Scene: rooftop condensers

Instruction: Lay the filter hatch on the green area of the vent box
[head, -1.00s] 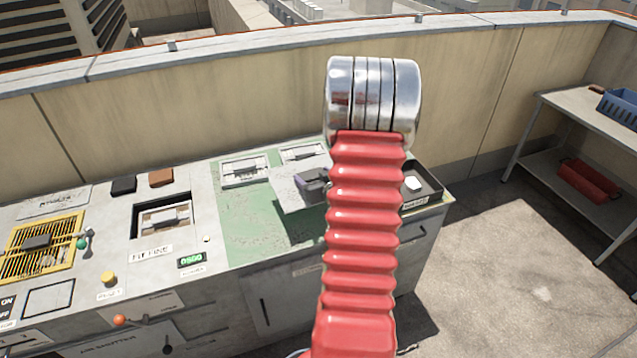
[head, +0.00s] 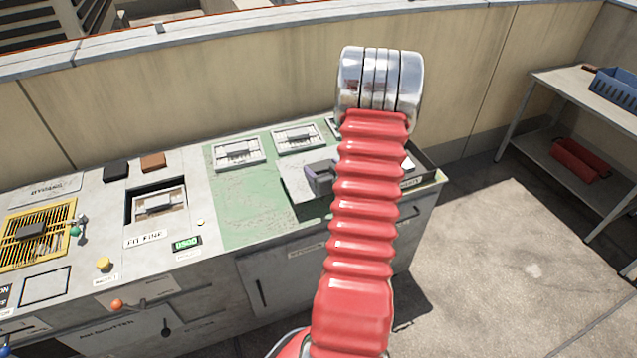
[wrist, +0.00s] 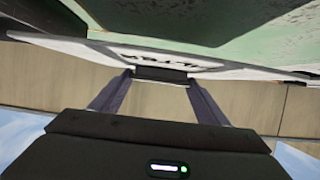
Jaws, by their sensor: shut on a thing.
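The filter hatch (head: 299,187) is a thin light-grey plate, partly hidden behind my red arm. My gripper (head: 320,176) is shut on its dark handle; in the wrist view my two fingers (wrist: 160,88) close on that handle at the edge of the white, lettered hatch (wrist: 100,54). The hatch is over the right part of the green area (head: 240,205) on top of the vent box (head: 215,275). A dark shadow shows by its front edge; I cannot tell whether it touches the surface. The green surface also shows in the wrist view (wrist: 270,20).
White framed panels (head: 237,153) sit along the back of the green area. A dark tray (head: 424,165) is at the box's right end. Left are a recessed opening (head: 157,207) and a yellow grille (head: 38,235). The front left of the green area is clear.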

